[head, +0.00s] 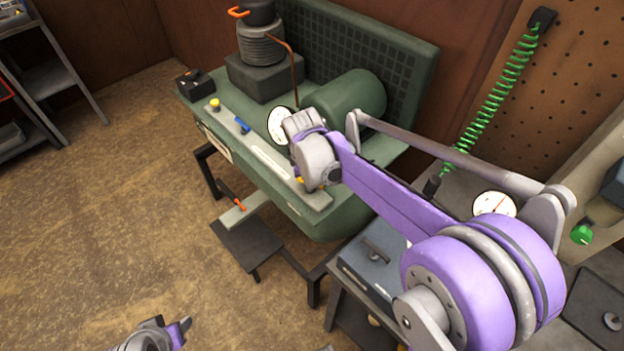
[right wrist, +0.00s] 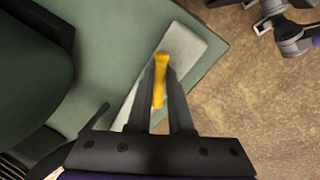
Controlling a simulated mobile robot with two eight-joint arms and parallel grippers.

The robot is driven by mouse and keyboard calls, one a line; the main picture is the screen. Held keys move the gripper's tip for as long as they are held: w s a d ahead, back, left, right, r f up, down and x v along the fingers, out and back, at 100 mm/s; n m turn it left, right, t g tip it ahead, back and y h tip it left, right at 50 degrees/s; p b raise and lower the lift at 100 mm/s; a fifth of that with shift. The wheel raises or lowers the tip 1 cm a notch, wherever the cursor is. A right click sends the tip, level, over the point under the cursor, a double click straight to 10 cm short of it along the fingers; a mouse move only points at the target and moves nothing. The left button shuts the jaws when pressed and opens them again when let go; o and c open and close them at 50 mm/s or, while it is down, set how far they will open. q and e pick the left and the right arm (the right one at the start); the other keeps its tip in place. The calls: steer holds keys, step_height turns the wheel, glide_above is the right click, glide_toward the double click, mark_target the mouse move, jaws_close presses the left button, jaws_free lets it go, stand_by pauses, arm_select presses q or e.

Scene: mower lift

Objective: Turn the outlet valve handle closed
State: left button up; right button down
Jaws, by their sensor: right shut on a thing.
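The yellow valve handle (right wrist: 158,84) is between the two dark fingers of my right gripper (right wrist: 162,74), which is shut on it. The handle runs lengthwise between the fingers, over a pale grey strip (right wrist: 190,48) on the green compressor. In the head view my right wrist covers the handle and only a small yellow bit (head: 299,180) shows below it. The green compressor (head: 310,225) stands against the wall. Part of my left arm's end (head: 155,335) shows low in the head view; its fingers cannot be made out clearly.
A blue lever (head: 242,126), a yellow knob (head: 214,104) and a round gauge (head: 281,126) are along the compressor top. A black pedal platform (head: 246,249) stands in front. A grey box (head: 372,262) is on a bench at right.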

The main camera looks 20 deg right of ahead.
steer(key=m, duration=0.5)
steer(key=shift+a+g, duration=0.15)
steer(key=shift+g, duration=0.25)
stand_by(0.3)
steer(key=c, duration=0.8)
jaws_free()
steer(key=shift+c, duration=0.2)
steer(key=shift+r, duration=0.1)
step_height(320, 180, up, 10)
steer(key=a, duration=0.2)
steer(key=shift+s+r+p, duration=0.25)
steer(key=shift+s+p, duration=0.05)
